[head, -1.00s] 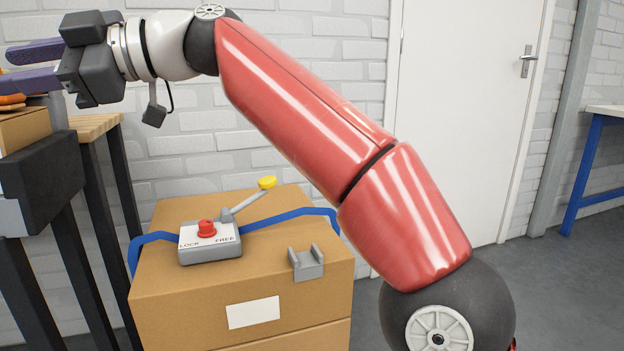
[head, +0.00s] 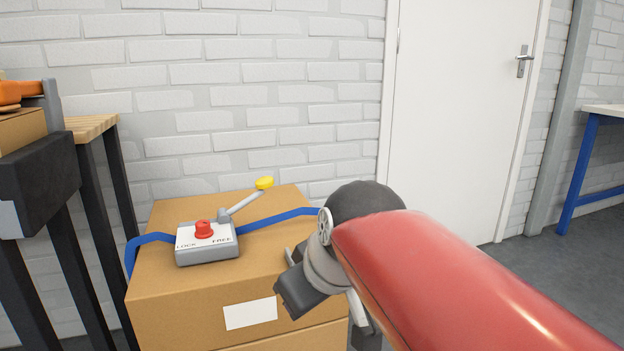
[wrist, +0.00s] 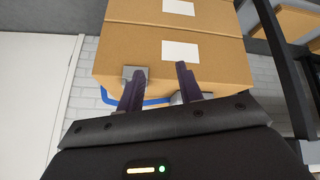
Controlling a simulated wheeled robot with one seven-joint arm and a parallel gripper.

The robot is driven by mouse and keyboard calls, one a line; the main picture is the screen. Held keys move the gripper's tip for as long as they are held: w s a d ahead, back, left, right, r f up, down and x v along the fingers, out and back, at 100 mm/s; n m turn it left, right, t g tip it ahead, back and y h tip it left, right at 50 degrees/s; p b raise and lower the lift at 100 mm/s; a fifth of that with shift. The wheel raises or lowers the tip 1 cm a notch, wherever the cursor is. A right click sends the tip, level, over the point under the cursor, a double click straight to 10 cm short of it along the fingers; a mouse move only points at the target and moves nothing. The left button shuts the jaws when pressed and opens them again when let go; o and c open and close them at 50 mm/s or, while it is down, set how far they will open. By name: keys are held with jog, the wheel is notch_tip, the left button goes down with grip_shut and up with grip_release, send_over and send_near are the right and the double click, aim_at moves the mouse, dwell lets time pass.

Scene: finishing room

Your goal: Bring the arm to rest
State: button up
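My red arm (head: 450,275) reaches in from the right in the head view, folded low in front of the cardboard box. My gripper (wrist: 159,68) shows in the wrist view with its two dark purple fingers apart and nothing between them. In the head view the gripper's dark body (head: 296,293) hangs at the box's right front side, and its fingers cannot be made out. Whether the gripper touches the box cannot be told.
The cardboard box (head: 180,298) carries a grey switch panel (head: 207,254) with a red button, a yellow-tipped lever (head: 265,183) and a blue strap (head: 153,238). A wood-topped bench (head: 90,127) stands left. A white door (head: 455,110) is behind my arm.

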jog(key=s+d+f+m+h, duration=0.1)
jog(key=s+d+f+m, duration=0.4)
jog(key=d, duration=0.3)
jog(key=s+d+f+m+h, duration=0.2)
jog(key=s+d+f+m, duration=0.15)
jog(key=d+f, duration=0.4)
notch_tip(320, 180, up, 14)
jog(key=s+p, duration=0.1)
jog(key=p, duration=1.2)
jog(key=shift+d+g, duration=0.25)
jog(key=shift+g, duration=0.05)
jog(key=shift+s+n, duration=0.1)
jog(key=shift+n, duration=0.15)
jog(key=shift+c, duration=0.4)
